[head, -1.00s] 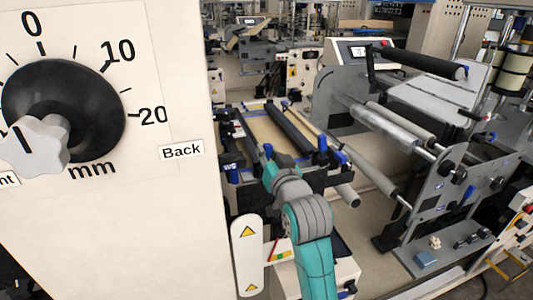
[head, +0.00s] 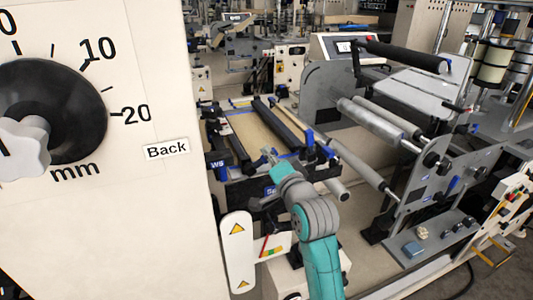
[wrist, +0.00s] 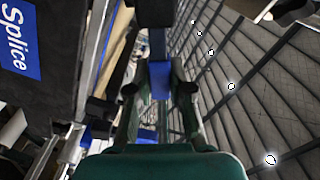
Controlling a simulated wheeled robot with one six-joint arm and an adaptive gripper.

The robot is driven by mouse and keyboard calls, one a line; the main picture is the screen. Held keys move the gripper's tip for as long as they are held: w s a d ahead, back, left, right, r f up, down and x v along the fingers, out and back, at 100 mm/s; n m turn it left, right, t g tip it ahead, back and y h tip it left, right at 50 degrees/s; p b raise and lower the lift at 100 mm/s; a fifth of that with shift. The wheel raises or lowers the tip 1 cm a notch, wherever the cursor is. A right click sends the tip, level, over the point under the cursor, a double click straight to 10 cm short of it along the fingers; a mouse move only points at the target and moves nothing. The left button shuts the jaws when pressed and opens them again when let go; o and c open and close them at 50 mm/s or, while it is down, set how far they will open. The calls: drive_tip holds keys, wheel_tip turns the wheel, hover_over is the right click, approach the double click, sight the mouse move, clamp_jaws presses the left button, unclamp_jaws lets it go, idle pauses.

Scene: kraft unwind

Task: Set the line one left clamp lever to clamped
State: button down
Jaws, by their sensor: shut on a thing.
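My gripper (wrist: 159,88) is shut on a blue lever (wrist: 160,78) in the wrist view, one dark finger on each side of it. A black part sits beyond the lever there. In the head view my gripper (head: 268,155) is at the splice table (head: 243,126), and my arm hides the held lever. Another blue lever (head: 309,139) stands upright to the right of my gripper. I cannot tell from the labels which lever is the line one left clamp.
A blue Splice label (wrist: 20,40) shows at the left of the wrist view. A cream panel with a black dial (head: 60,110) fills the left of the head view. Rollers (head: 378,123) and a grey side plate (head: 440,180) stand to the right. Floor shows between.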

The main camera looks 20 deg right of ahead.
drive_tip(key=shift+d+f+m, duration=0.25)
drive_tip(key=shift+f+m, duration=0.6)
drive_tip(key=shift+m, duration=0.65)
drive_tip(key=shift+d+f+m, duration=0.2)
drive_tip(key=shift+f+m, duration=0.6)
drive_tip(key=shift+m, duration=0.7)
drive_tip(key=shift+f, duration=0.1)
drive_tip(key=c, duration=1)
unclamp_jaws()
drive_tip(key=shift+c, duration=0.2)
drive_tip(key=s, duration=1.2)
